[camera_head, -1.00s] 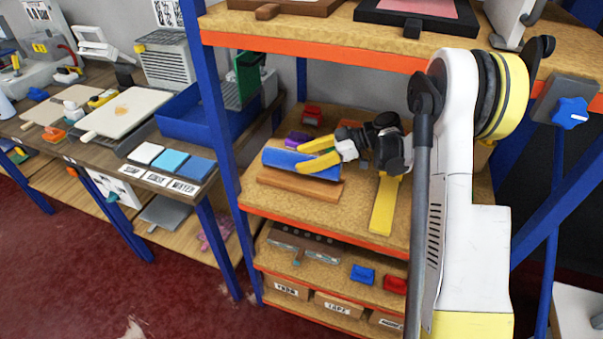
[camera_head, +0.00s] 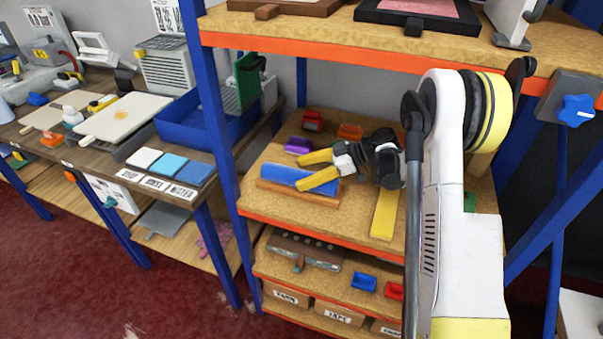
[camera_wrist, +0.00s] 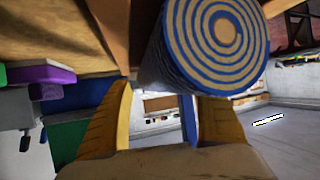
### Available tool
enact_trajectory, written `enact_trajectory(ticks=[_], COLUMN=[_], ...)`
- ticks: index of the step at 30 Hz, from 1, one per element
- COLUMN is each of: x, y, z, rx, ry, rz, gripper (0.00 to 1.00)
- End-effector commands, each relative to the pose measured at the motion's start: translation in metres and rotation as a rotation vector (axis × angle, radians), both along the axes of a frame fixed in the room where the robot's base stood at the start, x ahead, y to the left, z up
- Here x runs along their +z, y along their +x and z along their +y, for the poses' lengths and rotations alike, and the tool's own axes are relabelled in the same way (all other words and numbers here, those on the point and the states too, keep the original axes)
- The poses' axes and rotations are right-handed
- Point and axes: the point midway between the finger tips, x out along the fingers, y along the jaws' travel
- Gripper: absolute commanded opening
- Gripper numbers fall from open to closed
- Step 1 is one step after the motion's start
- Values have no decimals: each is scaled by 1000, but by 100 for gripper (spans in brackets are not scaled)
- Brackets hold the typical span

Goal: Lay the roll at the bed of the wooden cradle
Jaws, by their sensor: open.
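The blue roll (camera_head: 286,177) lies lengthwise in the wooden cradle (camera_head: 290,194) on the middle shelf. In the wrist view its round end (camera_wrist: 222,38) shows a blue and tan spiral, with brown cradle wood (camera_wrist: 112,25) on either side. The roll looks low between the cradle's sides; its underside is hidden. My gripper (camera_head: 303,172) is open at the right part of the roll, its yellow fingers spread. In the wrist view the gripper (camera_wrist: 158,98) holds nothing, and the roll lies just beyond its fingertips.
A yellow bar (camera_head: 384,214) lies to the right. The upper shelf (camera_head: 330,39) overhangs, and a blue post (camera_head: 222,150) stands to the left.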

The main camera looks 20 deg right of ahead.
Motion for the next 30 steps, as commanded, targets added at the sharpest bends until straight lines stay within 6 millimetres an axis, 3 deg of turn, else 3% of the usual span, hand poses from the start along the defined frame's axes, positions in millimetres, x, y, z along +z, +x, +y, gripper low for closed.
enact_trajectory(ticks=[12, 16, 23, 30], x=[28, 35, 74, 123], y=[-17, -20, -35, -85], z=[-53, -60, -34, 1], rx=[-3, -6, -120, -377], ry=[0, -4, -85, -226], rz=[0, 9, 180, 412], gripper=[72, 72, 72, 72])
